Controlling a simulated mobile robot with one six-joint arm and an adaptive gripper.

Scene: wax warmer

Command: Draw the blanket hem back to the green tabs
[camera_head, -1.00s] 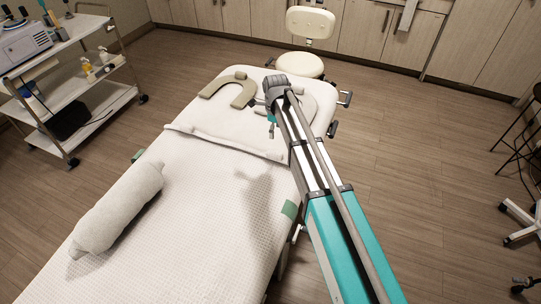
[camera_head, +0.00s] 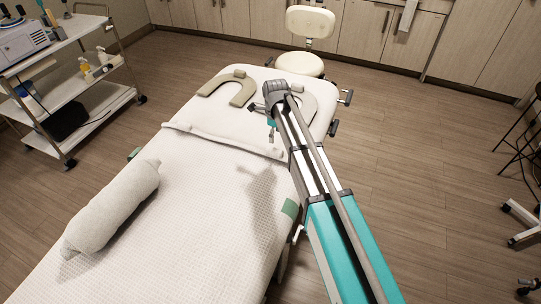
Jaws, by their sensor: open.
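The white textured blanket (camera_head: 215,215) covers the bed, and its rolled hem (camera_head: 215,138) runs across the bed near the head end. One green tab (camera_head: 290,208) is on the right bed edge, nearer me than the hem. The other green tab (camera_head: 134,153) shows small at the left edge. My gripper (camera_head: 271,139) hangs below the end of my arm, close to the hem's right part on its far side. It looks open and empty. Its fingertips are small, and I cannot tell whether they touch the bed.
A white bolster (camera_head: 112,208) lies on the blanket at the left. A beige U-shaped cushion (camera_head: 228,88) lies at the head end. A stool (camera_head: 300,62) stands beyond the bed, a trolley (camera_head: 75,118) at the left. The floor on the right is mostly clear.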

